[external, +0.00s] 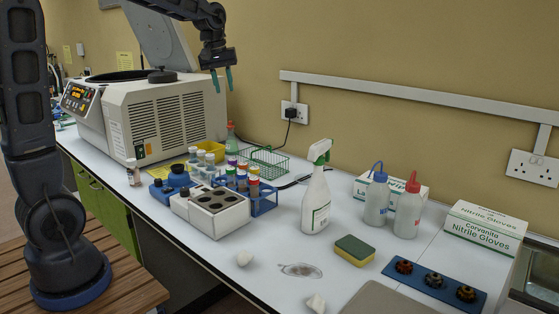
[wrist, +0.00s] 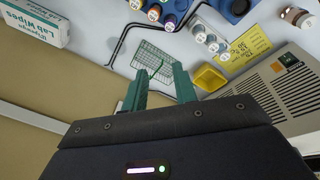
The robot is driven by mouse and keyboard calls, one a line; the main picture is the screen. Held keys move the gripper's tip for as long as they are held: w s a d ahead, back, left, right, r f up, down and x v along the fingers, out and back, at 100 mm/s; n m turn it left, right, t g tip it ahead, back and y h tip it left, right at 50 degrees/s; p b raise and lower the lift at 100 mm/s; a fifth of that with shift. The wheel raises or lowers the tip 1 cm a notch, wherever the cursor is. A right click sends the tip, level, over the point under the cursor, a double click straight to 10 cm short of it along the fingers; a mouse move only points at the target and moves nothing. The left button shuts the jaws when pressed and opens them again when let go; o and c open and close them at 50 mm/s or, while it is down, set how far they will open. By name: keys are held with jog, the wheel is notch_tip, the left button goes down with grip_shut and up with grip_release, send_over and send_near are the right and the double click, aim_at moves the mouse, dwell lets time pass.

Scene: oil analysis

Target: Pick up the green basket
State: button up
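The green basket (external: 264,162) is a wire basket on the white bench, near the wall and behind the tube rack. In the wrist view the green basket (wrist: 153,62) shows just beyond my fingertips. My gripper (external: 222,80) is high above the bench, to the left of and above the basket, with its two teal fingers pointing down. In the wrist view my gripper (wrist: 158,80) has its fingers spread apart with nothing between them. It is apart from the basket.
A centrifuge (external: 150,110) with a raised lid stands left of the basket. A tube rack (external: 262,198), spray bottle (external: 316,200) and yellow container (external: 211,150) are close by. A plug with a cable (external: 290,113) is on the wall behind. Wash bottles (external: 376,197) stand farther right.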

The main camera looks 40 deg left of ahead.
jog(key=w+a+f+n+g, duration=0.15)
jog(key=w+f, duration=0.25)
jog(key=w, duration=0.5)
jog(key=w+a+f+n, duration=0.1)
jog(key=w+f+n, duration=0.2)
jog(key=w+f, duration=0.35)
jog(key=n, duration=0.4)
send_over(274, 155)
jog(key=shift+f, duration=9.5)
jog(key=shift+g, duration=0.45)
jog(key=shift+a+f, duration=0.1)
jog(key=shift+f, duration=2.5)
jog(key=shift+c, duration=0.5)
jog(key=shift+w, duration=0.1)
grip_shut()
